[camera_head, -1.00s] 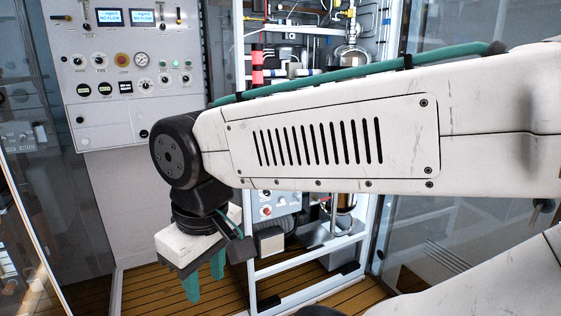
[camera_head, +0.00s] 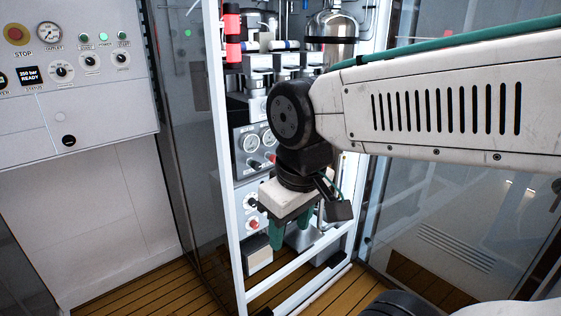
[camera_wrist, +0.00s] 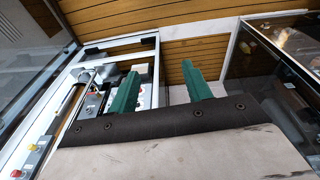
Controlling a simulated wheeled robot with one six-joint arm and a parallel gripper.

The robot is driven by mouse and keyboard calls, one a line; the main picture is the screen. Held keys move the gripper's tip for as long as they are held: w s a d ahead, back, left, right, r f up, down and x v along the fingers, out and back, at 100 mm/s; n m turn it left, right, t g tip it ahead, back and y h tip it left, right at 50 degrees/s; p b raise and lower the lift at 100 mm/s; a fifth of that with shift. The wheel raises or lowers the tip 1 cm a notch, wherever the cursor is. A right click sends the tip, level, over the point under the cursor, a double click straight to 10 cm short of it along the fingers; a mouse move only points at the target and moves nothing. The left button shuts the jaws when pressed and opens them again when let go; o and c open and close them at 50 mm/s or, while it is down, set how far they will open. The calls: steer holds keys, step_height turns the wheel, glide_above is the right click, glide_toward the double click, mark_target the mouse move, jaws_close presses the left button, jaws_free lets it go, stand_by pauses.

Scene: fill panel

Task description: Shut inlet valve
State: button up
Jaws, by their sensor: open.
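My gripper (camera_head: 290,236) hangs pointing down in front of the open-framed rack, with its green fingers low in the head view. In the wrist view its two green fingers (camera_wrist: 162,86) stand apart with nothing between them. I cannot make out which part is the inlet valve. The control panel (camera_head: 75,75) at the upper left carries several small knobs, a red stop button (camera_head: 15,34) and an outlet gauge (camera_head: 49,33). The rack (camera_head: 231,200) holds gauges (camera_head: 251,143) and a red knob (camera_head: 253,224), partly hidden behind my arm.
The rack's white frame stands close beside and behind my gripper. A steel cylinder (camera_head: 333,27) sits high in the rack. Glass panels (camera_head: 450,200) stand at the right. The wooden floor (camera_head: 160,292) is clear at the lower left.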

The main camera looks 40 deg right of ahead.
steer(key=w+d+f+n+t+h, duration=0.1)
steer(key=w+d+n+t, duration=0.2)
steer(key=w, duration=0.4)
steer(key=w+d+f+n+h, duration=0.1)
steer(key=w+d+n, duration=0.25)
steer(key=w, duration=0.45)
steer(key=n+t+y, duration=0.1)
steer(key=n+t, duration=0.8)
steer(key=n, duration=0.9)
glide_toward(259, 166)
steer(key=a, duration=0.1)
step_height(259, 166, down, 3)
steer(key=w+d+n+t+y, duration=0.1)
steer(key=d+n+t+y, duration=0.25)
steer(key=n, duration=0.55)
steer(key=shift+m+t+h, duration=0.25)
steer(key=w, duration=0.2)
steer(key=w+a, duration=0.1)
steer(key=w, duration=0.4)
steer(key=shift+w+a+f, duration=0.2)
steer(key=shift+w+a, duration=0.15)
steer(key=c, duration=1)
